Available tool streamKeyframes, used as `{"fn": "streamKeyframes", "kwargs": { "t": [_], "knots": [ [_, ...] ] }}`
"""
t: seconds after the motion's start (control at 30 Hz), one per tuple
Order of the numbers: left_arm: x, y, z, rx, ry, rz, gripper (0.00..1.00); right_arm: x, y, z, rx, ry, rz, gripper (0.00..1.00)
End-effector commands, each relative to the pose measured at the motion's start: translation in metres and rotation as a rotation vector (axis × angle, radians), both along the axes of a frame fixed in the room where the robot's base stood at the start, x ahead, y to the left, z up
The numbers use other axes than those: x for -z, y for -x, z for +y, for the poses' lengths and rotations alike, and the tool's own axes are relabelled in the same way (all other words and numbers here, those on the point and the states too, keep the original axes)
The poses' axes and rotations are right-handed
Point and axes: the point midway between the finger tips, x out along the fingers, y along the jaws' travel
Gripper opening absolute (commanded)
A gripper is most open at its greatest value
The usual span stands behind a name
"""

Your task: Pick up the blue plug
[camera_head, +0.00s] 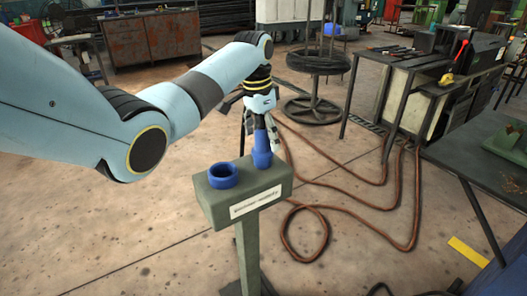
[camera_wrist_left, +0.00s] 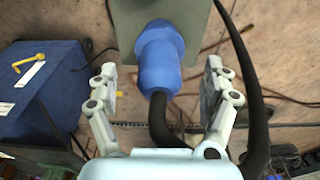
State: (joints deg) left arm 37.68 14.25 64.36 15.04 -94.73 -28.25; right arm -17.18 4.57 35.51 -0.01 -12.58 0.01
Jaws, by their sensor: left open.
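The blue plug (camera_head: 262,148) stands upright on the right part of the top of a green-grey post, with a dark cable leaving its upper end. In the left wrist view the blue plug (camera_wrist_left: 159,58) lies between the spread fingers, with a gap on each side. My left gripper (camera_head: 262,140) is open and reaches down around the plug's upper part from above; it also shows in the left wrist view (camera_wrist_left: 160,88). The fingers do not appear to touch the plug. My right gripper is not in view.
A blue ring-shaped socket (camera_head: 222,175) sits beside the plug on the post (camera_head: 245,205). Brown hoses (camera_head: 345,187) loop across the floor. A cable reel (camera_head: 312,108) stands behind. A dark workbench (camera_head: 485,160) is at right. The floor at left is clear.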

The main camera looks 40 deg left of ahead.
Motion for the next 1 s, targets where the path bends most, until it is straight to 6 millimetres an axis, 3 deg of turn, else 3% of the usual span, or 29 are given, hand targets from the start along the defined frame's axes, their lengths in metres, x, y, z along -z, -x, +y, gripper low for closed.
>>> {"fn": "streamKeyframes", "kwargs": {
  "t": [0.03, 0.2, 0.47, 1.0],
  "knots": [
    [0.012, 0.002, 0.0, 0.0, 0.0, 0.004, 0.82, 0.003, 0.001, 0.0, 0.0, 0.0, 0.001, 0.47],
    [0.032, 0.0, -0.002, 0.001, 0.0, 0.002, 0.82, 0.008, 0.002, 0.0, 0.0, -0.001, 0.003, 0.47],
    [0.034, -0.001, -0.001, 0.001, 0.0, 0.001, 0.82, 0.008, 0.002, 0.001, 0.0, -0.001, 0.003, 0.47],
    [0.034, -0.001, -0.001, 0.0, 0.0, 0.001, 0.14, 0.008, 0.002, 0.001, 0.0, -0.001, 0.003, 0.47]
  ]
}}
